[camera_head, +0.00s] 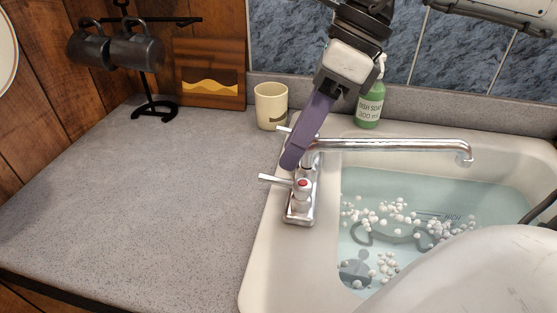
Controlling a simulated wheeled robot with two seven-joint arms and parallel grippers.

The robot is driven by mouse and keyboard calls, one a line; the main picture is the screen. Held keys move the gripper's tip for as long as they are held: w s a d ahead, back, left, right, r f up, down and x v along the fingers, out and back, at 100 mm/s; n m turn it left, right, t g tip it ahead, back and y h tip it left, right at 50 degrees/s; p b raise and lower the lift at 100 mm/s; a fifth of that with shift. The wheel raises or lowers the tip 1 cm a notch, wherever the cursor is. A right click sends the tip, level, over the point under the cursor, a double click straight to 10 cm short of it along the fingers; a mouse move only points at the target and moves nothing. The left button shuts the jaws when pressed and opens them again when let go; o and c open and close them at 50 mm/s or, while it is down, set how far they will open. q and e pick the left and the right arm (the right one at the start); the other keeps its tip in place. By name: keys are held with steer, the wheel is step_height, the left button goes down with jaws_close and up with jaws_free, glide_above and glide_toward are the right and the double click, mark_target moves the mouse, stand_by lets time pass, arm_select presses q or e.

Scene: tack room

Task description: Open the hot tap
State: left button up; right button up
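The chrome faucet stands on the left rim of the sink, its long spout (400,145) reaching right over the basin. The hot tap (303,184) is the nearer handle, with a red cap and a lever pointing left. The farther handle (284,130) is mostly hidden behind my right gripper. My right gripper (291,160) comes down from the top, its purple finger tip just above and behind the hot tap's lever. I cannot tell whether it touches the faucet. Only one finger shows clearly, so its opening is unclear. My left gripper is not in view.
The sink (262,250) holds water, white foam balls and grey submerged items. A cream mug (271,106) and a green dish soap bottle (370,106) stand behind the faucet. Dark mugs (138,52) hang on a black stand at the back left. The grey counter (150,200) at left is clear.

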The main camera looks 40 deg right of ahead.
mark_target(284, 185)
steer(key=x, duration=0.5)
steer(key=shift+w, duration=0.15)
jaws_close()
